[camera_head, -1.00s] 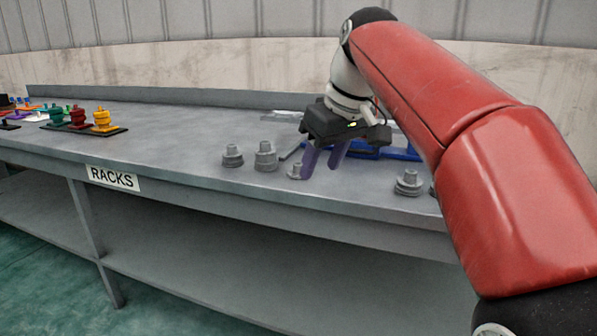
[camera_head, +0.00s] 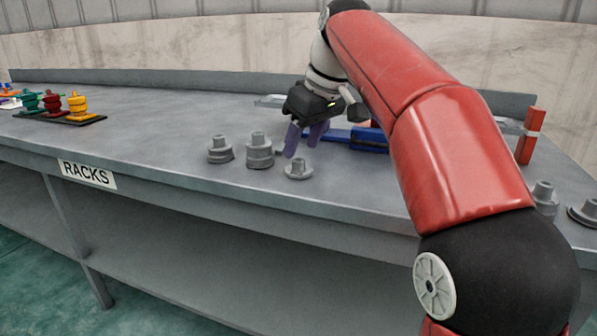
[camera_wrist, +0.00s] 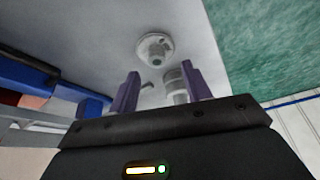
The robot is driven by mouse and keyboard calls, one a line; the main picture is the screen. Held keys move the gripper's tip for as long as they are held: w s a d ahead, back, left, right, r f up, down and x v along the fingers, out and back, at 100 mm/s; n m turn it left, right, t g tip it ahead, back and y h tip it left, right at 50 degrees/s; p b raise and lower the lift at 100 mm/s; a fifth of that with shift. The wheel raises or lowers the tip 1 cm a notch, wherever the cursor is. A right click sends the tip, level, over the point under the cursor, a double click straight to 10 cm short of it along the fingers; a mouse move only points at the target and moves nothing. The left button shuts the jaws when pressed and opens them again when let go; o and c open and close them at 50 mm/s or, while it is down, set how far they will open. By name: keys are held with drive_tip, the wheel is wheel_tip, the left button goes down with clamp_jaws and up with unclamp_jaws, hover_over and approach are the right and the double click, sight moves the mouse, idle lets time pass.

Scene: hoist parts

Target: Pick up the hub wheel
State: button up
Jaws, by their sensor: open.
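Several plain grey round parts stand on the bench, and I cannot tell for certain which is the hub wheel. A low flanged part with a small raised boss (camera_head: 298,170) is nearest the front edge; it also shows at the top of the wrist view (camera_wrist: 154,47). A taller stepped part (camera_head: 260,151) and another stepped part (camera_head: 220,150) stand to its left. My gripper (camera_head: 302,149) is open, fingers pointing down, just behind the flanged part and right of the taller one. In the wrist view, a stepped part (camera_wrist: 175,86) shows between the purple fingers, beyond them.
A blue part (camera_head: 368,139) lies behind my gripper. More grey parts (camera_head: 545,197) stand at the right, beside an orange-red post (camera_head: 530,136). A dark rack (camera_head: 62,119) with coloured parts is at the left. The bench is clear between it and the grey parts.

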sight(298, 159)
drive_tip(key=b+x, duration=0.1)
drive_tip(key=x, duration=0.2)
drive_tip(key=shift+w+f, duration=0.15)
drive_tip(key=shift+f, duration=0.25)
clamp_jaws()
drive_tip(key=shift+r, duration=0.15)
